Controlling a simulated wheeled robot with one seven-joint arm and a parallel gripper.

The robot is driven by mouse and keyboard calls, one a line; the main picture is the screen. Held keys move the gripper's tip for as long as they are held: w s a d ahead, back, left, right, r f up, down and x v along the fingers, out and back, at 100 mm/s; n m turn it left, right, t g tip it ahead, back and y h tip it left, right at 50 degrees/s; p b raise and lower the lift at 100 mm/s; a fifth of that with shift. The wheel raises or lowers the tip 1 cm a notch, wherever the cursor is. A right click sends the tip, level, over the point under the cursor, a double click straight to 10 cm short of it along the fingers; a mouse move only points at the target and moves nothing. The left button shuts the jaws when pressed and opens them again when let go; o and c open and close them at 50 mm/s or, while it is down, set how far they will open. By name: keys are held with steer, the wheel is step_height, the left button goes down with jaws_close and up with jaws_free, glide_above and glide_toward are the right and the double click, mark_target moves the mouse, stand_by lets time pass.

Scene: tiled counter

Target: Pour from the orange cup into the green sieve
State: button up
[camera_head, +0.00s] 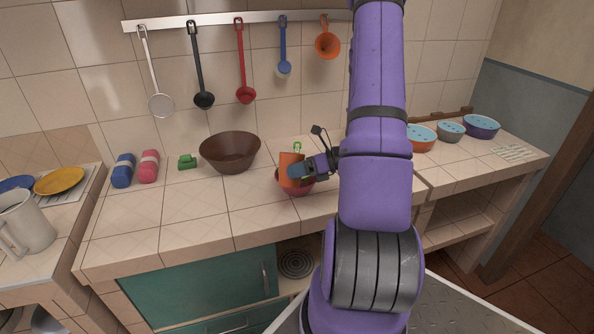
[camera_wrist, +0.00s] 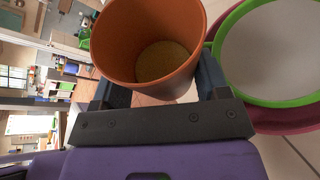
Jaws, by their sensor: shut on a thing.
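My gripper (camera_head: 303,171) is shut on the orange cup (camera_head: 290,160) and holds it close to the pink-red bowl (camera_head: 302,190) on the counter. In the wrist view the orange cup (camera_wrist: 110,48) sits between my two fingers, roughly upright, with brown grainy stuff at its bottom. The green sieve (camera_wrist: 223,42), with a green rim and pale mesh, shows right beside the cup and rests over the pink-red bowl (camera_wrist: 290,128). The mesh looks empty. In the head view only a green loop (camera_head: 297,147) of the sieve shows behind the cup; the rest is hidden.
A brown bowl (camera_head: 230,152) stands left of the cup, with a green block-like item (camera_head: 187,162) and blue (camera_head: 122,171) and pink (camera_head: 149,166) items further left. Utensils hang on the wall rail (camera_head: 210,20). The front of the counter is clear.

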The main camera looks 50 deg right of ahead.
steer(key=shift+s+a+r+m+y, duration=0.1)
steer(key=shift+a+r+m+y, duration=0.1)
steer(key=shift+m+y, duration=0.9)
steer(key=shift+m, duration=0.6)
steer(key=m, duration=0.1)
steer(key=m+y, duration=0.1)
steer(key=m, duration=0.1)
steer(key=shift+d+f, duration=0.15)
steer(key=shift+f, duration=0.1)
steer(key=shift+w+d+r+m+y, duration=0.2)
steer(key=shift+r+m+y, duration=0.4)
steer(key=shift+m, duration=0.4)
steer(key=shift+d+r+m+t, duration=0.2)
steer(key=shift+m+t, duration=0.1)
steer(key=shift+m, duration=0.2)
steer(key=shift+w+f+m, duration=0.15)
steer(key=shift+f+m, duration=0.1)
steer(key=shift+m, duration=0.15)
steer(key=shift+d+f+m+y, duration=0.2)
steer(key=shift+m+y, duration=0.2)
steer(key=shift+r, duration=0.15)
